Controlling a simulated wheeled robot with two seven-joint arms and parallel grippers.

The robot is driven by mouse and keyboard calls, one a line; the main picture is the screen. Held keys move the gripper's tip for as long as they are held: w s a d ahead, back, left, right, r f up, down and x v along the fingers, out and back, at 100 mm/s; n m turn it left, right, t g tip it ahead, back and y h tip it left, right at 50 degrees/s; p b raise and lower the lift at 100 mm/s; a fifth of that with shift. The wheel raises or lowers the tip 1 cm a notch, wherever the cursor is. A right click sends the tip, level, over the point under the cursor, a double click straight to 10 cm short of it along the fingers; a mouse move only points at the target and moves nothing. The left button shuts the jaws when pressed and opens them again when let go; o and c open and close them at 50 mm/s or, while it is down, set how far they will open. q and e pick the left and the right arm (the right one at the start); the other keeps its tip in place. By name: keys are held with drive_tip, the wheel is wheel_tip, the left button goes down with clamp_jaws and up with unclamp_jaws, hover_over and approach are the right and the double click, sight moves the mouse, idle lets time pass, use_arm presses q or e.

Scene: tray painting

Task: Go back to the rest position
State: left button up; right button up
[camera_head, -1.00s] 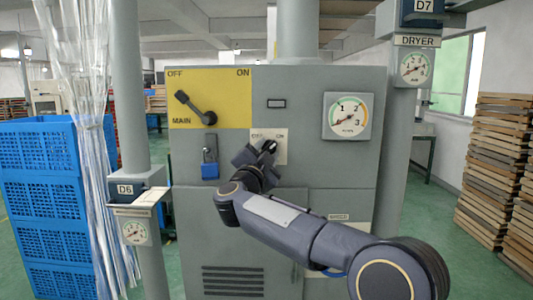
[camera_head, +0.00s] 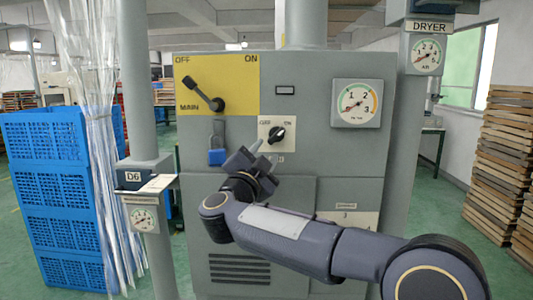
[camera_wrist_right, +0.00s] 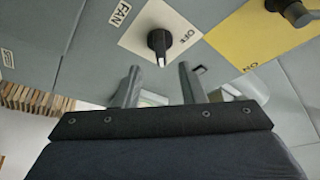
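My right gripper (camera_head: 264,156) is in front of the grey cabinet (camera_head: 305,90), just below a small black knob (camera_head: 277,135) on a white plate (camera_head: 263,122). In the right wrist view its two fingers (camera_wrist_right: 158,86) are apart with nothing between them. The knob (camera_wrist_right: 159,42) is beyond the fingertips and apart from them. In the head view the knob's pointer leans up and right, towards ON. My right arm comes in from the lower right. My left gripper is not in view.
A gauge (camera_head: 357,103) is at right. Posts flank the cabinet. Blue crates (camera_head: 55,190) and a clear curtain (camera_head: 95,130) are left, stacked wooden trays (camera_head: 500,160) right.

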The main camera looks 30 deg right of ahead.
drive_tip(key=shift+r, duration=0.1)
idle(0.3)
drive_tip(key=s+a+f+n+t+y+p, duration=0.25)
drive_tip(key=s+a+n+y, duration=0.2)
drive_tip(key=n+y, duration=0.35)
drive_tip(key=s+a+f+n+t+y+p, duration=0.1)
drive_tip(key=s+a+f+n+y, duration=0.2)
drive_tip(key=s+n+y, duration=0.5)
drive_tip(key=s+a+f+g+y+p, duration=0.1)
drive_tip(key=s+f+g, duration=0.5)
drive_tip(key=s+f, duration=0.4)
drive_tip(key=s+a+f+n+g+y+p, duration=0.1)
drive_tip(key=s+a+f+g+y, duration=0.1)
drive_tip(key=s+f+g, duration=0.4)
drive_tip(key=s+f, duration=0.4)
drive_tip(key=f, duration=0.1)
drive_tip(key=shift+s+f+y+p, duration=0.3)
drive_tip(key=shift+s, duration=0.1)
